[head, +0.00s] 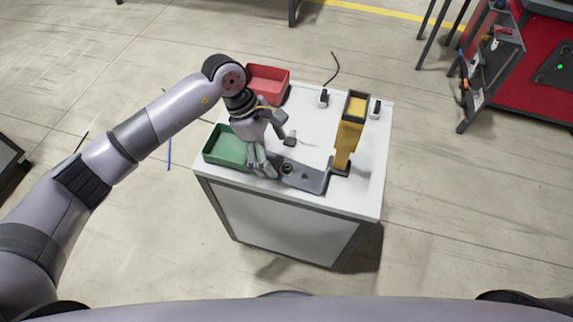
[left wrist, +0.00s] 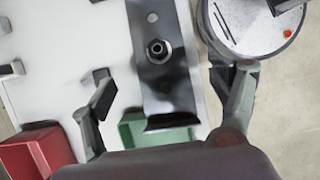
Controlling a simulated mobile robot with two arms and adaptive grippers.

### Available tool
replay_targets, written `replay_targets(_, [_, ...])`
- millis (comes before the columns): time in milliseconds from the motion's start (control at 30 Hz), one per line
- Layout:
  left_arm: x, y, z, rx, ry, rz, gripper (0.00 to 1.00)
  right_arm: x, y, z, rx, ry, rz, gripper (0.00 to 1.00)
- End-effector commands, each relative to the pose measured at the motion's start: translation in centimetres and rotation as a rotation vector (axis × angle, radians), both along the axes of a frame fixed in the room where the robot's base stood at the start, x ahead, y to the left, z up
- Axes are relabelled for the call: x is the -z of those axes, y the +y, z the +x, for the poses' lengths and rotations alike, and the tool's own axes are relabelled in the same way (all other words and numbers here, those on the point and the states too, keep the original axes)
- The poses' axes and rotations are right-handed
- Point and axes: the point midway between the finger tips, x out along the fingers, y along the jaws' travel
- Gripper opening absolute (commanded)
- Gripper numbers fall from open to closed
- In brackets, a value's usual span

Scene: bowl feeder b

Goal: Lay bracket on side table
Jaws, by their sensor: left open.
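The bracket appears to be the long dark-grey plate (head: 305,178) with a bent-up end, lying on the white side table (head: 225,176) near its front edge. In the left wrist view the plate (left wrist: 172,90) shows a round fitting and a bent flange at its lower end. My left gripper (head: 281,157) is above the plate's left part. Its open fingers (left wrist: 172,88) stand wide apart on either side of the plate, with nothing gripped. The gripper hides the plate's left end in the head view. My right gripper is not in view.
A green bin (head: 222,148) stands left of the gripper and a red bin (head: 268,74) at the back left. A yellow hopper (head: 349,137) stands behind the plate's right end. Small dark blocks (head: 323,98) sit at the back. The table's middle is mostly clear.

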Motion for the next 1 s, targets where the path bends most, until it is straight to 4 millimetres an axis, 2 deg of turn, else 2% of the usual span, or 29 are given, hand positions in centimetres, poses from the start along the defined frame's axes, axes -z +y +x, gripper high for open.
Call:
replay_targets(267, [1.9, -0.9, -0.3, 0.001, 0.002, -0.001, 0.82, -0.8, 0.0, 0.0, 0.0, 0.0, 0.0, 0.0])
replay_targets(433, [4.0, -2.1, -0.7, 0.0, 0.006, -0.002, 0.82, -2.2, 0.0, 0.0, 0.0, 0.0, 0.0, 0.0])
replay_targets(600, [6.0, -2.7, -0.8, -0.001, 0.002, -0.001, 0.82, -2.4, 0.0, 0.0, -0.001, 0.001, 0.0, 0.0])
replay_targets(867, [6.3, -2.7, -0.8, 0.0, -0.001, -0.001, 0.82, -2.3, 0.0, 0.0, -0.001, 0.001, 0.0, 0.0])
replay_targets(1000, [6.3, -2.7, -0.8, 0.0, -0.001, -0.001, 0.72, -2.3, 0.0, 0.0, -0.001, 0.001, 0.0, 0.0])
